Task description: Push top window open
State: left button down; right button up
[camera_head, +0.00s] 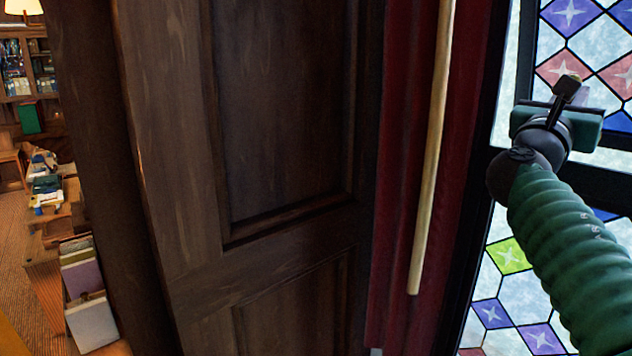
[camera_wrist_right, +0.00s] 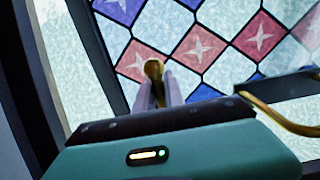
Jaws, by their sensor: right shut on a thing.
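The top window (camera_head: 590,45) is a leaded stained-glass pane of blue, red and pale diamonds, at the upper right of the head view. It fills the upper part of the right wrist view (camera_wrist_right: 240,45). My right gripper (camera_head: 571,86) is in front of its lower part. In the right wrist view the fingers of my right gripper (camera_wrist_right: 157,88) are shut on a small brass piece (camera_wrist_right: 153,68), which looks like part of a window handle. How the piece joins the window is hidden. A curved brass bar (camera_wrist_right: 285,122) shows at the right there. My left gripper is not in view.
A dark crossbar (camera_head: 600,188) separates the top window from a lower stained-glass pane (camera_head: 508,255). Left of the window hang a red curtain (camera_head: 398,200) and a pale wooden pole (camera_head: 432,150). A large dark wooden panel (camera_head: 285,110) fills the middle. Books (camera_head: 85,290) stand at the lower left.

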jog(key=shift+w+d, duration=0.45)
jog(key=shift+d, duration=0.05)
jog(key=shift+w+d+r, duration=0.1)
jog(key=shift+d, duration=0.05)
jog(key=o, duration=0.6)
jog(key=shift+w, duration=0.1)
jog(key=shift+o, duration=1.4)
jog(key=shift+w, duration=0.35)
jog(key=shift+d, duration=0.1)
jog(key=shift+s+d, duration=0.15)
jog(key=shift+s, duration=0.05)
